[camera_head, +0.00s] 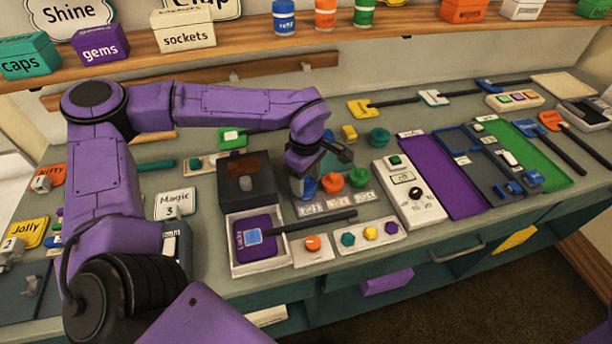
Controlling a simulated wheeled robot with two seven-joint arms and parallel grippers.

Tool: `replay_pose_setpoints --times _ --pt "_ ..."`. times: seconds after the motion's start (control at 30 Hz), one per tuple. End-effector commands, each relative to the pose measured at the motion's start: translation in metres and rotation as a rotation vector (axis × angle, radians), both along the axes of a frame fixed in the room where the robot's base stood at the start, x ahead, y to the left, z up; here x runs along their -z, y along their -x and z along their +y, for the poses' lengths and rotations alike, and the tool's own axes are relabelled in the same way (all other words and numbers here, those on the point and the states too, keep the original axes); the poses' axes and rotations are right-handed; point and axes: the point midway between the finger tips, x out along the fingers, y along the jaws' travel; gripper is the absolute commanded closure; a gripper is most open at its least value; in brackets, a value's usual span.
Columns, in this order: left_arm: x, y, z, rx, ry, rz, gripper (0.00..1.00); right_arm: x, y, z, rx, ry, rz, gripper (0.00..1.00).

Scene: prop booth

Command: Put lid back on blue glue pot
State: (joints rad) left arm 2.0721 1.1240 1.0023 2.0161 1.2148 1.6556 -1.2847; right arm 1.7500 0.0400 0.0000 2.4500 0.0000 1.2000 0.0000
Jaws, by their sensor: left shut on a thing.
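My left gripper (312,172) reaches in from the left and points down at the row of small pots on the desk. It is shut on the blue lid, which its fingers mostly hide. The blue glue pot (307,188) is right under the gripper, at the left end of the row and partly covered by it. I cannot tell whether lid and pot touch. An orange pot (332,183) and a green pot (358,177) stand to the right, with small labels in front. My right gripper is not in view.
A dark box (246,180) stands close left of the pots. A white tray (235,262) with a purple card and a dark rod lies in front. A white dial panel (408,190) stands right. A shelf (180,45) with boxes and jars runs behind.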

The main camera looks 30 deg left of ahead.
Motion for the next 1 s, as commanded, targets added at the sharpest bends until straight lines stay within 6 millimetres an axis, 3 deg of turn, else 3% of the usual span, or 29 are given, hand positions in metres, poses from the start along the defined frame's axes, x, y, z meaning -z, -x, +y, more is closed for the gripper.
replay_pose_setpoints --times 1.0 --pt "0.0006 0.0000 0.0001 0.000 0.000 0.000 0.71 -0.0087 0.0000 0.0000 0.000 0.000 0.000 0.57"
